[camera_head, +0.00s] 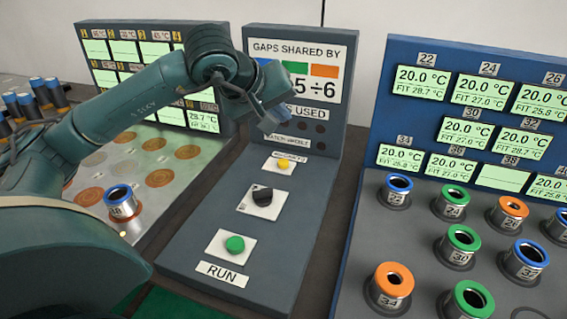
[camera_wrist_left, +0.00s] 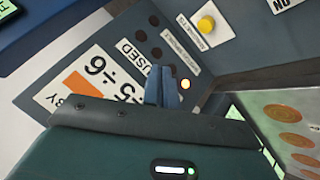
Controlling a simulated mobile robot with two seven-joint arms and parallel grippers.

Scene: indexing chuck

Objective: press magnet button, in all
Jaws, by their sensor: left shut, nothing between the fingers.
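A yellow button (camera_head: 284,163) sits on a white plate near the top of the grey centre console, above a black knob (camera_head: 263,197) and a green RUN button (camera_head: 235,243). A small label by the yellow button is hard to read. The yellow button also shows in the left wrist view (camera_wrist_left: 206,24), at the top right. My left gripper (camera_head: 284,112) is above the yellow button and apart from it, in front of the console's upright panel. Its fingers (camera_wrist_left: 163,88) are shut and hold nothing. My right gripper is not in view.
The upright panel (camera_head: 335,60) stands behind the console. On the right is a blue board (camera_head: 395,85) with displays, above a grey deck of ringed, numbered sockets (camera_head: 458,240). On the left, a metal plate (camera_head: 150,205) with round copper spots carries one blue-ringed piece (camera_head: 122,204).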

